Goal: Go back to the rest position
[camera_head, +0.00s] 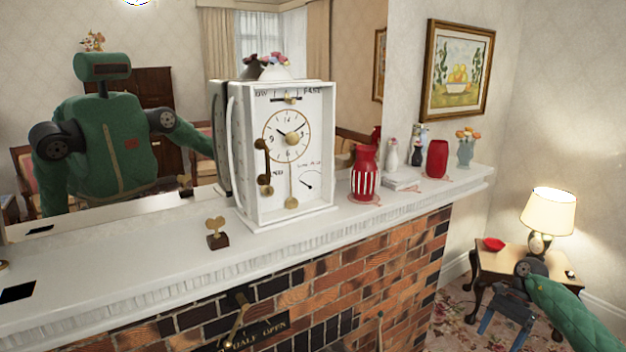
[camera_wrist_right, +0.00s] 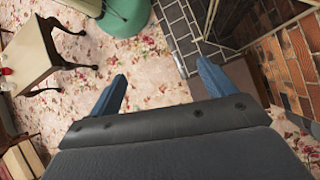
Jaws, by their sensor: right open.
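My right gripper (camera_head: 505,326) is at the lower right of the head view, in front of the side table and to the right of the brick fireplace. Its two blue fingers are spread apart with nothing between them, and the right wrist view shows the open fingers (camera_wrist_right: 157,85) over the floral carpet. My left gripper is not in view. A small winding key (camera_head: 216,233) on a dark block stands left of the clock.
A red striped vase (camera_head: 365,176), a plain red vase (camera_head: 436,158) and a flower vase (camera_head: 465,150) stand right of the clock. The side table (camera_head: 492,258) bears a lit lamp (camera_head: 547,212) and a red dish (camera_head: 493,244). A mirror behind the mantel reflects a green robot.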

